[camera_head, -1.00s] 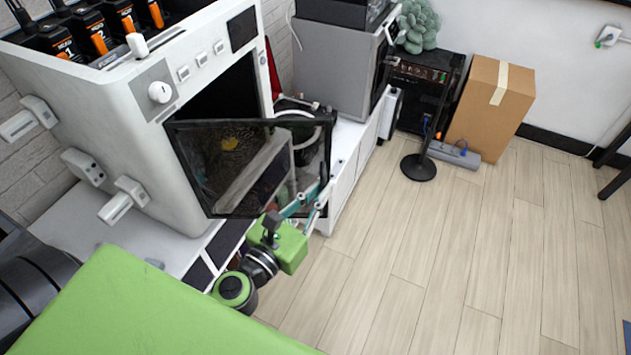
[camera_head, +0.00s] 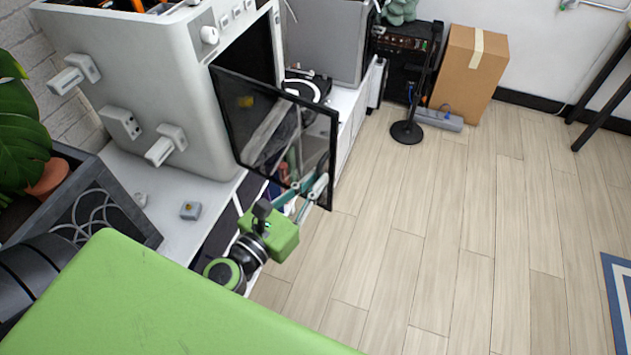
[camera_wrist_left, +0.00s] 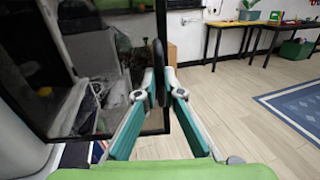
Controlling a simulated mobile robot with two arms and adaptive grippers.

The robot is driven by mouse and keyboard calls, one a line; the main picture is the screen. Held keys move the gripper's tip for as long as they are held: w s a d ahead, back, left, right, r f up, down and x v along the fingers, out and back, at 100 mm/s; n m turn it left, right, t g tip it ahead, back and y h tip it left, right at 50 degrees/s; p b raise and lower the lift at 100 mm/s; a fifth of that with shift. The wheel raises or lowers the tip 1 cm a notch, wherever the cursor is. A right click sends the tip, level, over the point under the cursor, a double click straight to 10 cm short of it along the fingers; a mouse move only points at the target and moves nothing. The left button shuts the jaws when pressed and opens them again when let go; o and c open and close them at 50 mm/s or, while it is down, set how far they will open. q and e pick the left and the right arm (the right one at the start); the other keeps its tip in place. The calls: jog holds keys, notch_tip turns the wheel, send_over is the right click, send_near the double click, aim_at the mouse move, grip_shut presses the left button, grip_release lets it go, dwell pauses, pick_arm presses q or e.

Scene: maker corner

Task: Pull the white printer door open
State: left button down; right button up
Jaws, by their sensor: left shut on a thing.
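The white printer (camera_head: 165,90) stands on a white cabinet at the left of the head view. Its door (camera_head: 280,130) is a dark see-through panel with a black frame, standing ajar and swung out from the printer front. The door also fills the left of the left wrist view (camera_wrist_left: 125,70). My left gripper (camera_head: 322,182) is at the door's lower free corner. In the left wrist view its teal fingers (camera_wrist_left: 161,88) are shut on a dark upright handle at the door's edge. My right gripper is not in view.
A microphone stand (camera_head: 407,131), a cardboard box (camera_head: 470,70) and a grey power strip (camera_head: 440,120) are on the floor beyond the door. A potted plant (camera_head: 20,130) is at the left. The wooden floor (camera_head: 440,250) to the right is clear.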

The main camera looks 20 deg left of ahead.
pick_arm(q)
jog(key=shift+a+r, duration=0.2)
jog(key=shift+a, duration=0.25)
jog(key=c, duration=2.2)
grip_release()
jog(key=shift+a, duration=0.1)
jog(key=shift+o, duration=0.2)
jog(key=shift+a+f, duration=0.15)
jog(key=shift+d, duration=0.2)
jog(key=shift+s, duration=0.1)
